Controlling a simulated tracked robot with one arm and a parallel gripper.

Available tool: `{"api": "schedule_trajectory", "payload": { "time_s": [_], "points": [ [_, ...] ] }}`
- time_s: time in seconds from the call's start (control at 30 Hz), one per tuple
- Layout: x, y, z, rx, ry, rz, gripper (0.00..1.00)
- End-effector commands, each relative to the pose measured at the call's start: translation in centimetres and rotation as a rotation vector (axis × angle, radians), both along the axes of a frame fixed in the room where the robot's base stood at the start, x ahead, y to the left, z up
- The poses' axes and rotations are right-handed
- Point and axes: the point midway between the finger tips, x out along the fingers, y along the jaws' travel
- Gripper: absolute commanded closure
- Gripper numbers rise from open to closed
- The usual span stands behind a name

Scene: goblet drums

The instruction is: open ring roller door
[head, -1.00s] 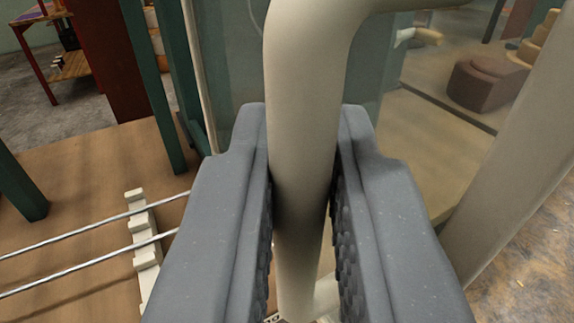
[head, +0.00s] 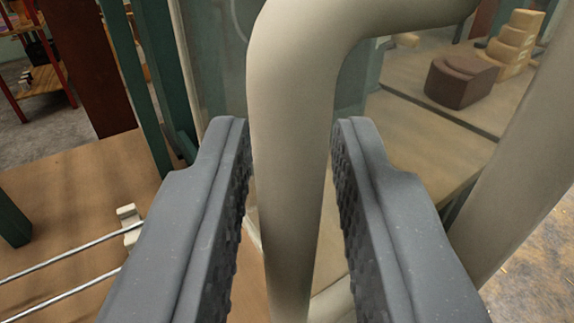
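A thick beige bent bar, which looks like the door's handle (head: 290,130), runs down between my fingers and curves off to the right at its top. The glass door panel (head: 215,60) with a pale frame stands behind the handle. I cannot make out a roller or ring.
A thick beige post (head: 520,150) slants along the right. Dark green posts (head: 135,80) stand at left. Two metal rods (head: 70,280) with a white notched piece (head: 130,222) lie low left. Behind the glass are a brown block (head: 460,80) and a stepped tan object (head: 515,40).

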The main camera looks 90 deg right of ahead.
Motion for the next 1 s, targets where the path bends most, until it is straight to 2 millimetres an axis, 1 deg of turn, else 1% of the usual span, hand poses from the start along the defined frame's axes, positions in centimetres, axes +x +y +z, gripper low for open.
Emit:
{"api": "schedule_trajectory", "payload": {
  "time_s": [0.33, 0.47, 0.57, 0.8, 1.0],
  "points": [
    [0.0, 0.4, -0.1, 0.000, 0.000, 0.004, 0.71],
    [0.0, 1.6, -0.1, -0.001, 0.000, 0.005, 0.71],
    [0.0, 3.2, -0.2, 0.000, -0.001, 0.005, 0.71],
    [-0.2, 8.3, -0.3, 0.000, -0.003, 0.004, 0.71],
    [-0.3, 11.8, -0.4, 0.000, 0.001, 0.006, 0.71]
  ]
}}
